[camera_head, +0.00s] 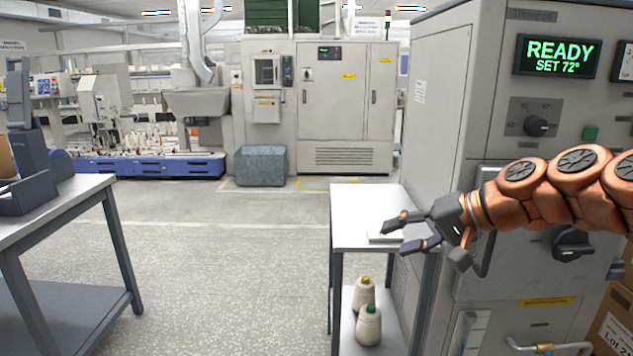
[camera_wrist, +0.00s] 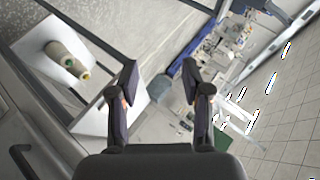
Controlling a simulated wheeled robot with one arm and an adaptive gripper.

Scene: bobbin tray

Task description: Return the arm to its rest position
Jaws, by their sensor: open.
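My gripper (camera_head: 408,233) is at the end of my orange arm, which reaches in from the right in the head view. Its two fingers are apart and nothing is between them. It hangs in the air in front of the machine with the green display and appears over the small side table (camera_head: 360,207). In the wrist view my gripper (camera_wrist: 158,88) also shows open and empty, with the fingers well apart.
Two yarn cones (camera_head: 368,325) stand on the small table's lower shelf. A white flat item (camera_head: 384,236) lies on its top, partly behind my fingers. The machine (camera_head: 436,110) stands close at the right. A grey workbench (camera_head: 55,214) is at left; open floor (camera_head: 220,270) lies between.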

